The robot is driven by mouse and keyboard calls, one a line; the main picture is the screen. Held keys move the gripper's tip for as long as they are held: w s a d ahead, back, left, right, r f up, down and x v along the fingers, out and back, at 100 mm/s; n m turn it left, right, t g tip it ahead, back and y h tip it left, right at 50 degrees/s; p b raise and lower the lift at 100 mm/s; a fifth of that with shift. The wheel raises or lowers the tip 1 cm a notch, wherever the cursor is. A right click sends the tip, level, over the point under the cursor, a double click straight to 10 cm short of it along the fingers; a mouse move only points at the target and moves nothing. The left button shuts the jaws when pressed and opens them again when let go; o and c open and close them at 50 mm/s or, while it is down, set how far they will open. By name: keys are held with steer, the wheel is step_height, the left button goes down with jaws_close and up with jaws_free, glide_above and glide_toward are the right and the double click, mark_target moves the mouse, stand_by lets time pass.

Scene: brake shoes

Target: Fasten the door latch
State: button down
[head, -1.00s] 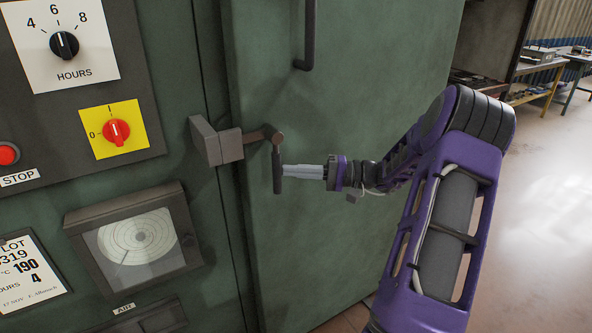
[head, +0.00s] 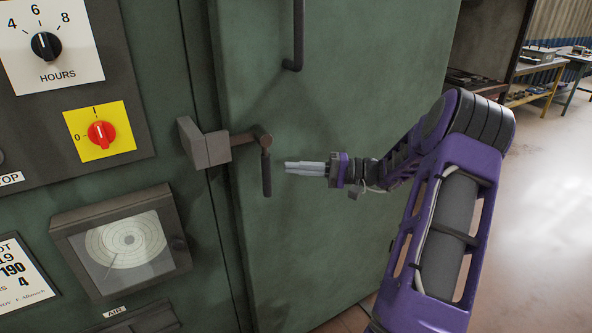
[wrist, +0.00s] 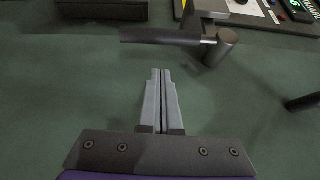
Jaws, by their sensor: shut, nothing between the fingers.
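The door latch (head: 266,172) has a dark handle that hangs straight down from a pivot on a short horizontal arm. That arm runs left to a grey block (head: 207,148) beside the door seam. The green door (head: 345,160) looks flush with the cabinet front. My gripper (head: 288,167) is shut and empty, just right of the latch handle, with a small gap between them. In the wrist view the shut fingers (wrist: 161,72) point towards the latch handle (wrist: 160,36), which lies across the view beyond the tips, with its round pivot (wrist: 220,46) to the right.
A vertical door pull (head: 298,35) is above the latch. Left of the seam are the panel's hours dial (head: 46,46), red switch (head: 102,134) and chart recorder (head: 125,241). Open floor and workbenches (head: 530,90) lie to the right.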

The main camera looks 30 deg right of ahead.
steer(key=v, duration=1)
steer(key=shift+d+r+p, duration=0.15)
steer(key=shift+r+p, duration=0.05)
steer(key=shift+p, duration=0.1)
